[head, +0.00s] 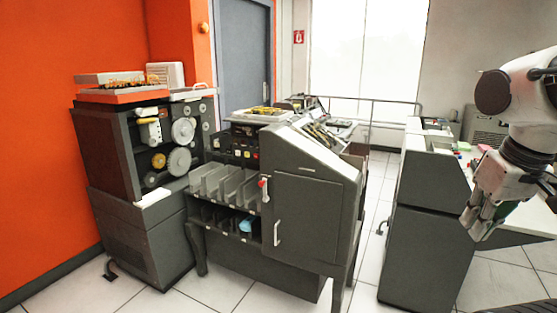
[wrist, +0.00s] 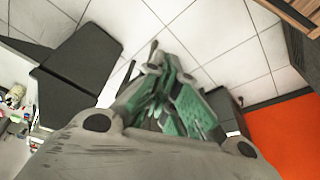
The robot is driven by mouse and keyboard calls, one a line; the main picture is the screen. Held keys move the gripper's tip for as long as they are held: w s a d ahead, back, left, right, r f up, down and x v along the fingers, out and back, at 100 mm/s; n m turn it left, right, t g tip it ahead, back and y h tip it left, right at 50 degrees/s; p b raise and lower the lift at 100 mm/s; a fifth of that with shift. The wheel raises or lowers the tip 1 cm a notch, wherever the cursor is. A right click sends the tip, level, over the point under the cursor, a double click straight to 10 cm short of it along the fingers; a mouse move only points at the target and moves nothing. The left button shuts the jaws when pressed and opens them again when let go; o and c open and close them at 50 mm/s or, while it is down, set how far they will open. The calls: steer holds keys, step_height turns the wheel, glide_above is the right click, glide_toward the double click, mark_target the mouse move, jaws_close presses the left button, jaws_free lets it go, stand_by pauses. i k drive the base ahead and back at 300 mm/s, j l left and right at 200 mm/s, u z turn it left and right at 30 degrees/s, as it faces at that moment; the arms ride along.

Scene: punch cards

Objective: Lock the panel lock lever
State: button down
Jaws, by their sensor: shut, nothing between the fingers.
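A grey machine in the middle of the head view has a dark grey front panel (head: 308,218). A small lever with a red tip and a white body (head: 264,189) sits at the panel's upper left edge; it looks like the lock lever and points roughly up. A white vertical handle (head: 277,233) is below it. My gripper (head: 474,228) is shut and empty at the far right of the head view, well away from the lever. In the wrist view my gripper's green-padded fingers (wrist: 160,72) point over floor tiles; the lever cannot be made out there.
Sorting pockets (head: 222,182) stand left of the panel. A reel machine (head: 150,150) stands further left against the orange wall. Another grey machine (head: 428,225) stands between the panel and my arm. A strip of tiled floor (head: 372,265) between the two machines is clear.

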mark_target(263, 183)
steer(key=i+j+u, duration=0.3)
steer(key=i+j, duration=0.4)
steer(key=j, duration=0.1)
